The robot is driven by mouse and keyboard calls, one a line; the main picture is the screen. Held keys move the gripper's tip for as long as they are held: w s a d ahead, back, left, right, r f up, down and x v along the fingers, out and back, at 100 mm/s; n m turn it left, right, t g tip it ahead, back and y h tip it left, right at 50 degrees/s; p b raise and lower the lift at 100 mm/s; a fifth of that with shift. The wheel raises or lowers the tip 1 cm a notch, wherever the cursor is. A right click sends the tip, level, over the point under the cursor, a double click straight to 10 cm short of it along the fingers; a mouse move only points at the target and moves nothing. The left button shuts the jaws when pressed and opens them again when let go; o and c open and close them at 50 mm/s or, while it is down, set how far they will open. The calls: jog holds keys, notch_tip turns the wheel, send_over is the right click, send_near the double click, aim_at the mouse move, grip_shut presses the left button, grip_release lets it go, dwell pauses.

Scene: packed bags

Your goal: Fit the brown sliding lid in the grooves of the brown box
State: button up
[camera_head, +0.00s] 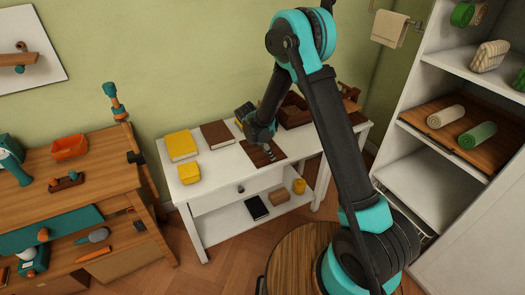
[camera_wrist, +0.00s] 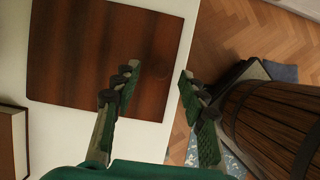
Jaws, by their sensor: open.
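The brown sliding lid (camera_wrist: 85,45) is a flat dark-red-brown board lying on the white table in the wrist view. In the head view the lid (camera_head: 255,155) lies under my gripper (camera_head: 268,152). In the wrist view my gripper (camera_wrist: 157,82) is open and empty, its left finger over the lid and its right finger past the lid's right edge. I cannot tell how high it is above the lid. A brown box (camera_head: 292,112) stands farther back on the table in the head view, partly hidden by my arm; its grooves cannot be made out.
The white table (camera_head: 225,185) also bears a yellow book (camera_head: 180,145), a brown book (camera_head: 217,134) and a small yellow block (camera_head: 188,173). A wooden barrel (camera_wrist: 275,125) is at the right in the wrist view. A workbench (camera_head: 80,200) and white shelves (camera_head: 430,165) flank the table.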

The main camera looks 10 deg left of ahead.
jog(key=shift+x, duration=0.95)
grip_shut()
jog(key=shift+r, duration=0.1)
